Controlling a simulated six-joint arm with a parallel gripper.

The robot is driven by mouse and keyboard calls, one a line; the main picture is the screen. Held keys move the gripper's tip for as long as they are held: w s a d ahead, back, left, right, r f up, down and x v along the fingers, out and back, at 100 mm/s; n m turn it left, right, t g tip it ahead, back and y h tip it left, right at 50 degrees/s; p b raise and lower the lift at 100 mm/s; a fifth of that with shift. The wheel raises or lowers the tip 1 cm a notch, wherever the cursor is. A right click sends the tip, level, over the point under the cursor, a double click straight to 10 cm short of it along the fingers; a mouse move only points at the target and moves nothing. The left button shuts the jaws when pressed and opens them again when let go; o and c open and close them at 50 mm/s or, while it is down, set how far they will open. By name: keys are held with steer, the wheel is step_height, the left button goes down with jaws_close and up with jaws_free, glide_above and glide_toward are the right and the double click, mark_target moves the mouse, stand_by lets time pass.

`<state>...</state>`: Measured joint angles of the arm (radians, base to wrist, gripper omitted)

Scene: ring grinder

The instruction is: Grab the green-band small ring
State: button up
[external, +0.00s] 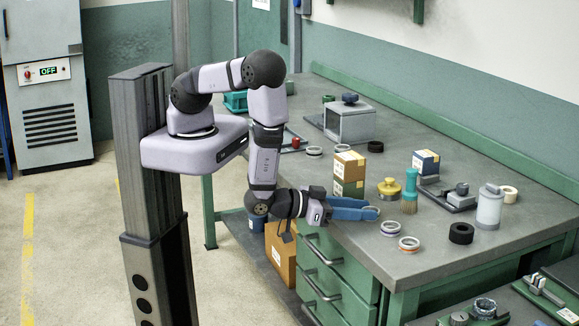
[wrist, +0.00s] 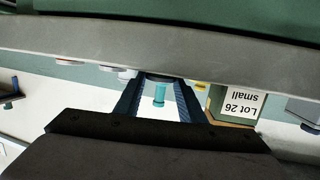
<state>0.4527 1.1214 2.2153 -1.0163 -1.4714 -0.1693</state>
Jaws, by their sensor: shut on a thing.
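My gripper (external: 368,213) reaches over the table's left edge with its blue fingers shut on a small ring (external: 372,213). The ring shows as a pale metal rim at the fingertips; the fingers cover most of it and I cannot make out its band colour. In the wrist view, which looks upside down, the fingers (wrist: 156,88) stand on both sides of a dark rim. Near the gripper lie a ring with a purple band (external: 390,228) and a ring with an orange-red band (external: 409,244), both apart from the fingers.
The grey workbench (external: 470,262) holds a yellow-topped tool (external: 389,188), a green brush (external: 410,190), a black ring (external: 461,233) and a white bottle (external: 489,207). Stacked boxes (external: 349,175) stand behind the gripper. A labelled box also shows in the wrist view (wrist: 238,104). Green drawers are below.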

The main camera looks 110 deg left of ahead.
step_height(320, 180, up, 10)
steer(key=b, duration=0.1)
stand_by(0.6)
steer(key=shift+f, duration=0.1)
